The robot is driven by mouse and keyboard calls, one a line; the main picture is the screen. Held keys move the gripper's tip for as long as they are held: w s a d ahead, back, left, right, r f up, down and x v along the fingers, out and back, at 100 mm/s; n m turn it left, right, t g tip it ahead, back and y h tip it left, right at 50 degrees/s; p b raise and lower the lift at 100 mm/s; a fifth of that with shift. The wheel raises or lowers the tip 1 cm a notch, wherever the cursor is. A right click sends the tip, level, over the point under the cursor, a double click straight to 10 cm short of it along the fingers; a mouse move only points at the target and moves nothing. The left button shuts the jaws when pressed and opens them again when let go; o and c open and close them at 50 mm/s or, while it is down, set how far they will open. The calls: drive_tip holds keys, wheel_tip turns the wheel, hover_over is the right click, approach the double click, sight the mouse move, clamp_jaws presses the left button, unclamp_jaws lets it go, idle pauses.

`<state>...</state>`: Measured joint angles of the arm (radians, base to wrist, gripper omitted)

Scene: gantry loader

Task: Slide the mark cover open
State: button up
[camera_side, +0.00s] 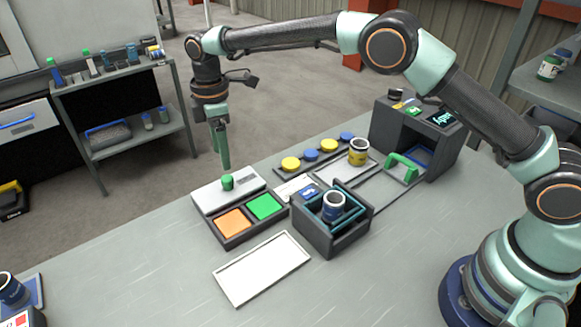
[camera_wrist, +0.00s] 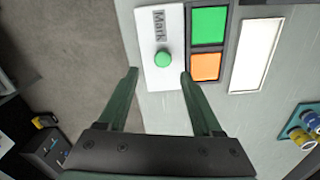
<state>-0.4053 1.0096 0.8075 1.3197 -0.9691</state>
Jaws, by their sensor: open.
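The mark cover (camera_side: 250,184) is a pale flat plate with a round green knob (camera_side: 227,182) on top. In the wrist view the cover (camera_wrist: 150,22) carries the word "Mark", and its knob (camera_wrist: 162,59) shows just beyond the gap between my fingertips. My gripper (camera_side: 224,166) points down above the knob in the side view. In the wrist view my gripper (camera_wrist: 159,73) is open, with one finger to each side and nothing held. What lies under the cover is hidden.
Beside the cover is a dark tray (camera_side: 249,233) with an orange pad (camera_side: 234,222) and a green pad (camera_side: 264,206). A white tray (camera_side: 262,268) lies nearer the camera. A dark box (camera_side: 341,243) holding a blue cup (camera_side: 333,206) stands to the right.

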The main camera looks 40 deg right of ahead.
sight(227, 176)
wheel_tip(227, 176, up, 6)
idle(0.4)
drive_tip(key=s+d+r+m+t, duration=0.3)
drive_tip(key=s+d+r+m, duration=0.45)
drive_tip(key=d+r, duration=0.5)
drive_tip(key=s+d+f+m+t, duration=0.1)
drive_tip(key=s+d+m, duration=0.3)
drive_tip(key=s, duration=0.4)
drive_tip(key=s+d+f+m+t, duration=0.1)
drive_tip(key=s+d+f+m, duration=0.3)
drive_tip(key=s+d, duration=0.2)
drive_tip(key=shift+s+t, duration=0.3)
drive_tip(key=shift+s, duration=0.95)
